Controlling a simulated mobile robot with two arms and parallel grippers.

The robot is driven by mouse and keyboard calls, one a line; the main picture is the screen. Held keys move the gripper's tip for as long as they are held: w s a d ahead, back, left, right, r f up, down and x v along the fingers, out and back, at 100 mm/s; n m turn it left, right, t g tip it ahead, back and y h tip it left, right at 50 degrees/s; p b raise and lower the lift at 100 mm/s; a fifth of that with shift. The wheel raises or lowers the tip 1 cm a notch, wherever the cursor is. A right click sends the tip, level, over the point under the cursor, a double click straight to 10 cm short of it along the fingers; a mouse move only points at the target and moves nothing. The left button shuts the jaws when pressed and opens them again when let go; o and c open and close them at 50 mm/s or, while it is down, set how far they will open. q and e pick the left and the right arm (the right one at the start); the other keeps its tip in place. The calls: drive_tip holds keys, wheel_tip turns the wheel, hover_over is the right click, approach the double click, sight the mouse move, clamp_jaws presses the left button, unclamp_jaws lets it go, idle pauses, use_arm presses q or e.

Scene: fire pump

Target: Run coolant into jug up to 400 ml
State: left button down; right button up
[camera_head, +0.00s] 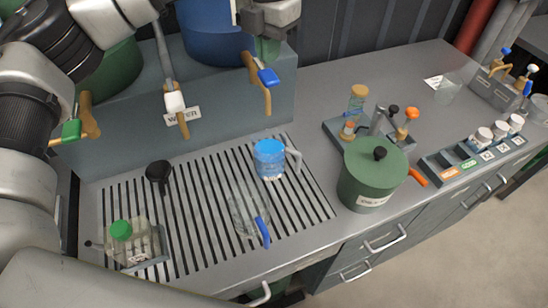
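A small clear jug holding blue liquid (269,160) stands upright on the slatted drain grid, with its pale handle to the right. A second clear vessel with a blue handle (262,231) stands in front of it and looks empty. A brass tap with a blue lever (268,77) hangs from the block under the blue tank (212,38); no stream is clear below it.
A white-lever tap (175,103) beside a WATER label and a green-lever tap (72,130) are further left. A green lidded pot (362,178) stands right.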

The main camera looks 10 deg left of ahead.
use_arm(q)
drive_tip(key=r, duration=0.1)
drive_tip(key=s+d+r+p, duration=0.1)
drive_tip(key=s+r, duration=0.1)
drive_tip(key=r, duration=0.1)
drive_tip(key=shift+s+d, duration=0.2)
drive_tip(key=shift+d, duration=0.15)
idle(0.3)
